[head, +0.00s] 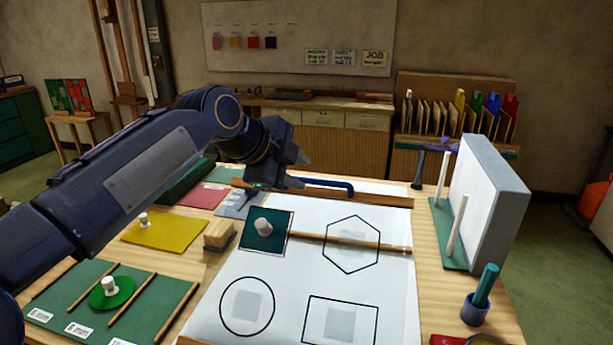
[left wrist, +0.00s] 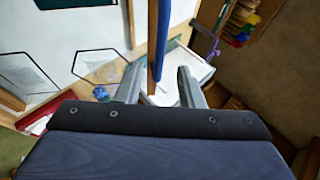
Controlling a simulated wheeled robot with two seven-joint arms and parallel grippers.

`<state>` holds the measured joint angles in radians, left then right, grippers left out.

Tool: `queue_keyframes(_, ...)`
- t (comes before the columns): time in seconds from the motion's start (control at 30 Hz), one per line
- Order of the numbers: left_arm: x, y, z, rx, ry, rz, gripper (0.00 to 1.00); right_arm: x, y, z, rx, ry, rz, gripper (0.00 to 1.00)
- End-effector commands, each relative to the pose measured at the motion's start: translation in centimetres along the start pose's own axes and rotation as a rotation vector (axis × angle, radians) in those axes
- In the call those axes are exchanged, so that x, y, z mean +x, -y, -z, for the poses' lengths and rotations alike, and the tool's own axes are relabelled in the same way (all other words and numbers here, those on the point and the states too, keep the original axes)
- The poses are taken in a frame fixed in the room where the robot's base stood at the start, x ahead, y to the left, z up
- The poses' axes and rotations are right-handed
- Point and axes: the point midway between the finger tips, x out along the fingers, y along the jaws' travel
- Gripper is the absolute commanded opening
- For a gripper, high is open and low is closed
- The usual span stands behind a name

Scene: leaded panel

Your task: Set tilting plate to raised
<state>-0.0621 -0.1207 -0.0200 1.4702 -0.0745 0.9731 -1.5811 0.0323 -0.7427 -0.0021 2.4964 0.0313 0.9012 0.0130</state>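A white plate (head: 275,291) with black outlines appears to lie flat on the table; I take it as the tilting plate. A wooden rail (head: 375,199) runs along its far edge, with a blue bar handle (head: 325,183) beside it. My left gripper (head: 298,171) is near the left end of this handle. In the left wrist view my left gripper (left wrist: 160,88) is open, its fingers apart. The blue handle (left wrist: 163,35) and the rail's wood (left wrist: 152,45) show between the fingers; I cannot tell whether they touch. My right gripper is not in view.
A teal pane (head: 256,240) with a pale knob sits on the plate, beside a wooden bar (head: 340,243). A tall white-and-grey panel (head: 487,210) stands on the right, with a hammer (head: 419,168) near it. A pen cup (head: 475,308) is at front right.

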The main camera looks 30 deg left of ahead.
Motion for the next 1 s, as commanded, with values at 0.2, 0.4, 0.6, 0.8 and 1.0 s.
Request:
queue_keyframes(0.2, -2.9, 0.0, 0.0, 0.001, 0.0, 0.002, 0.34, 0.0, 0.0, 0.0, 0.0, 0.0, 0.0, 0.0)
queue_keyframes(0.4, -3.4, 0.0, 0.0, 0.0, 0.0, -0.001, 0.34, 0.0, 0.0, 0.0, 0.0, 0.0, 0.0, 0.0)
queue_keyframes(0.6, -3.4, 0.0, 0.0, 0.0, 0.0, -0.001, 0.34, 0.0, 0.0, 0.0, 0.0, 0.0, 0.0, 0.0)
queue_keyframes(0.8, -3.4, -0.1, 0.0, -0.001, 0.0, -0.001, 0.34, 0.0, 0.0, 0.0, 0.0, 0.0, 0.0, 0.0)
queue_keyframes(1.0, -3.7, -3.5, 0.2, -0.199, -0.002, -0.043, 0.34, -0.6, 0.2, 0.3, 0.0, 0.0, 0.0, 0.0)
